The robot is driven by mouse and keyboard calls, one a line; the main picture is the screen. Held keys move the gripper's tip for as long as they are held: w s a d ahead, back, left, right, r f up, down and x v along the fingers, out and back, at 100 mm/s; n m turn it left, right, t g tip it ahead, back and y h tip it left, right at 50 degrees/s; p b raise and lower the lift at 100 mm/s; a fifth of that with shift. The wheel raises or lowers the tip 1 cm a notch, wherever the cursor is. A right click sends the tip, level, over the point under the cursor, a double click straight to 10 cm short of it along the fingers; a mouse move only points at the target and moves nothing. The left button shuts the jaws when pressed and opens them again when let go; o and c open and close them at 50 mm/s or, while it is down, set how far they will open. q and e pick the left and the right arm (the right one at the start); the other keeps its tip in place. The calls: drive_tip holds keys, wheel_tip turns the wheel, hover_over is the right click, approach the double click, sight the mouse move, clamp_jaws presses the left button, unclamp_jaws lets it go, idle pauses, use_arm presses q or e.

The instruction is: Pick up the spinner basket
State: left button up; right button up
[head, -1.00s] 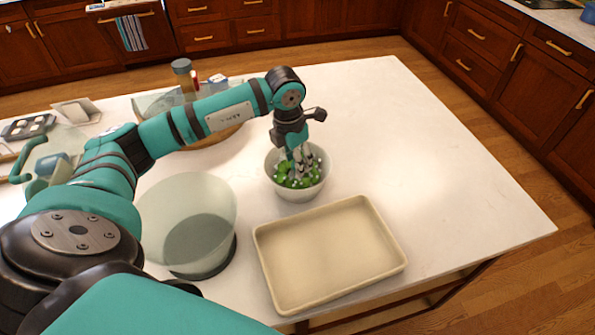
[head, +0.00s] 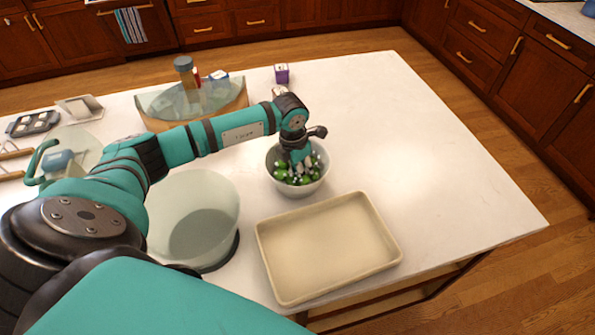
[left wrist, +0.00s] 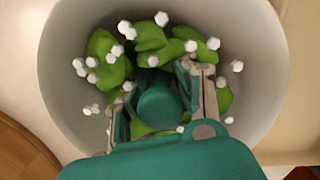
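The spinner basket, which I take to be the pale bowl (head: 273,178) holding green leaves and small white pieces, stands upright on the white counter. It fills much of the left wrist view (left wrist: 258,65). My left gripper (head: 297,172) points down inside it, among the leaves. In the left wrist view, its fingers (left wrist: 158,92) are apart, on either side of a short green cylinder (left wrist: 157,108) amid the leaves; contact with it is not clear. The fingertips are partly hidden by leaves. My right gripper is not in view.
A translucent bowl (head: 195,195) with a dark base stands left of the basket. A beige tray (head: 260,238) lies in front. A glass-and-wood holder with jars (head: 185,72) and a purple box (head: 281,73) are behind. The counter's right side is clear.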

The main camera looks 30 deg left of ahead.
use_arm(q)
clamp_jaws()
